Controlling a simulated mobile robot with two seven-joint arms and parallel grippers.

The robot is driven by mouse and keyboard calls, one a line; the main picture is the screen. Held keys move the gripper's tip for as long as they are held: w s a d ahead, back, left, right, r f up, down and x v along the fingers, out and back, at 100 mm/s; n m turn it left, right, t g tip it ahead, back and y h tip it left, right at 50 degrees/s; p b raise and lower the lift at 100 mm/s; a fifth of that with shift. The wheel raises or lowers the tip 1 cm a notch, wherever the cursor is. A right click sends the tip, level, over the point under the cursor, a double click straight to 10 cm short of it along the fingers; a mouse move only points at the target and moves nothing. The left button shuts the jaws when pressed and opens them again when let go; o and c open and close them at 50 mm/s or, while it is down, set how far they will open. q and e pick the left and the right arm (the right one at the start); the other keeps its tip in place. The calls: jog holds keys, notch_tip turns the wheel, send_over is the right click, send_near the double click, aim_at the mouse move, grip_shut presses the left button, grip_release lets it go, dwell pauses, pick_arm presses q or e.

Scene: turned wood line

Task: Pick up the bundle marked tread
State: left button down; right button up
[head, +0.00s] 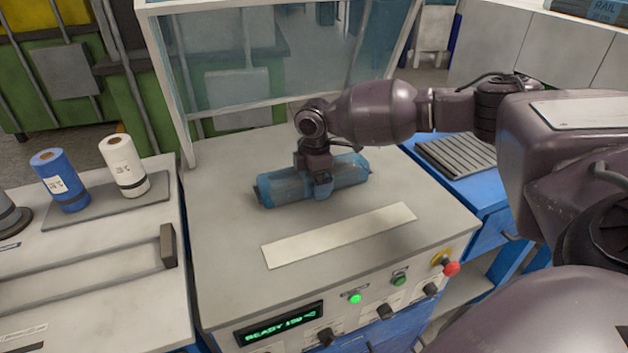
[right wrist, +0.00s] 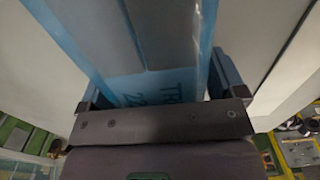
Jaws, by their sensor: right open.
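The bundle (head: 283,188) is a long pack in blue translucent wrap, lying on the grey machine top in the head view. In the right wrist view the bundle (right wrist: 155,85) fills the space between the jaws, and part of its printed mark shows, starting "TR"; the rest is cut off. My right gripper (head: 322,182) is over the middle of the bundle, pointing down, with its open fingers on either side of it. In the head view the gripper covers part of the bundle. My left gripper is not in view.
A pale strip (head: 340,235) lies in front of the bundle. A clear guard (head: 270,60) stands behind. The front panel has a red button (head: 452,268) and a lit display (head: 280,326). Blue (head: 60,182) and white (head: 124,167) rolls stand at the left.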

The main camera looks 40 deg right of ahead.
jog(key=shift+c, duration=0.4)
jog(key=c, duration=0.7)
jog(key=shift+r, duration=0.1)
jog(key=c, duration=0.4)
jog(key=shift+c, duration=0.7)
jog(key=shift+r, duration=0.35)
notch_tip(320, 180, up, 11)
jog(key=shift+r+p, duration=0.1)
jog(key=shift+p, duration=0.9)
notch_tip(320, 180, up, 8)
jog(key=shift+p, duration=0.45)
